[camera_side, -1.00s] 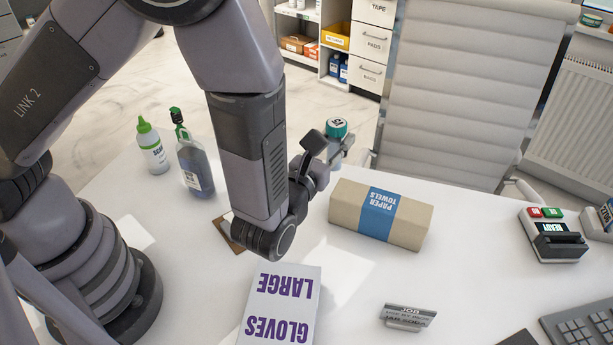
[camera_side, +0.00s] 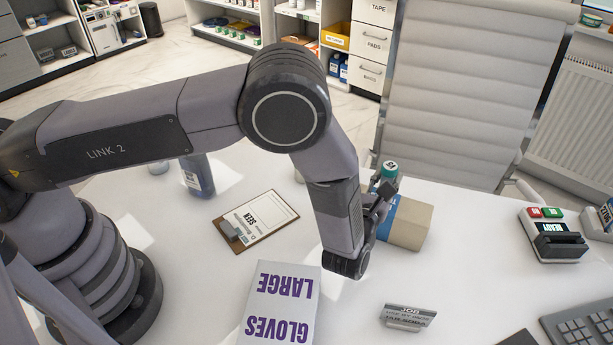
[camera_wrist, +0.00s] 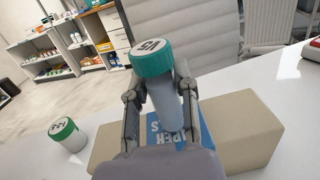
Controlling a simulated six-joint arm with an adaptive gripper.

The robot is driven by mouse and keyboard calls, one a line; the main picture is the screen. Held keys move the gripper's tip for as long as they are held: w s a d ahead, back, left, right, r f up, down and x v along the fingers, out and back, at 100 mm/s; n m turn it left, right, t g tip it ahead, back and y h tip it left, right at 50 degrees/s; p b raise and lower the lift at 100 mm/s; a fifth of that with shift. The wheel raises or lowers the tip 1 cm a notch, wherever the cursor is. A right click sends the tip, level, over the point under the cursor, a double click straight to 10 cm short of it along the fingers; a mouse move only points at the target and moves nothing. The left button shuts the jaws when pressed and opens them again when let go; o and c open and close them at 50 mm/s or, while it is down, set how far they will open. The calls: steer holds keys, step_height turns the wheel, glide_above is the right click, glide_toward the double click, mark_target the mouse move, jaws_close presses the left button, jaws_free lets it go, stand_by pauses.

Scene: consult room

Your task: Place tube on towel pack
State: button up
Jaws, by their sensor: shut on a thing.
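The tube (camera_wrist: 165,103) has a pale translucent body and a teal cap with a white, numbered top. My gripper (camera_wrist: 158,95) is shut on its body and holds it roughly upright. In the side view, its teal cap (camera_side: 389,170) shows above my gripper (camera_side: 384,192). The towel pack (camera_side: 411,224) is a tan block with a blue "paper towels" band, lying on the white table. It also shows behind the tube in the wrist view (camera_wrist: 250,135). The tube is over or close to the pack's blue band; I cannot tell whether they touch.
A second tube with a green cap (camera_wrist: 66,136) stands left of the pack in the wrist view. A chair (camera_side: 455,90) stands behind.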

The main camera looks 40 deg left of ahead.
steer(key=o, duration=1)
steer(key=shift+f, duration=0.1)
steer(key=shift+c, duration=0.2)
